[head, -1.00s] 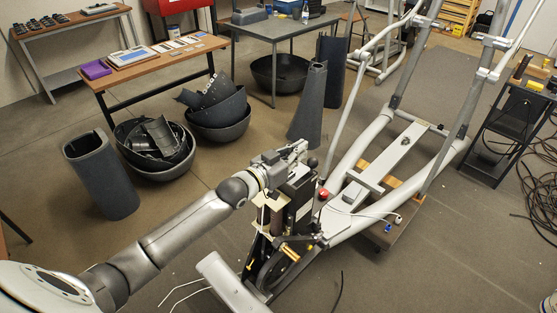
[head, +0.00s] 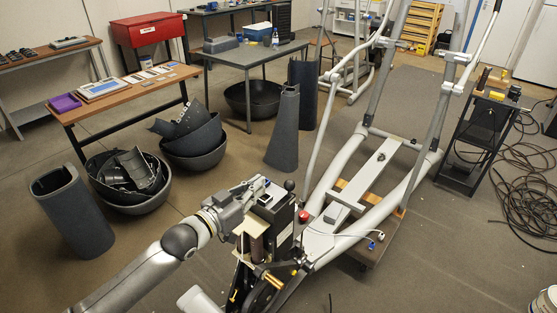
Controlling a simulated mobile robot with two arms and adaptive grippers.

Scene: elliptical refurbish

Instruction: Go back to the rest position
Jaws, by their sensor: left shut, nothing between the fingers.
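My left gripper (head: 254,187) is at the lower middle of the head view, at the end of the arm that comes in from the lower left. Its fingers are shut with nothing seen between them. It is over or beside the top of the dark drive unit of the elliptical machine (head: 345,205); whether it touches cannot be told. My right gripper is not in view.
Black bowl-shaped covers (head: 128,178) and a dark upright shell (head: 73,212) stand on the floor at left. A wooden-topped table (head: 118,97) and a grey table (head: 250,54) are behind. A black cart (head: 474,150) and coiled cables (head: 528,190) are at right.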

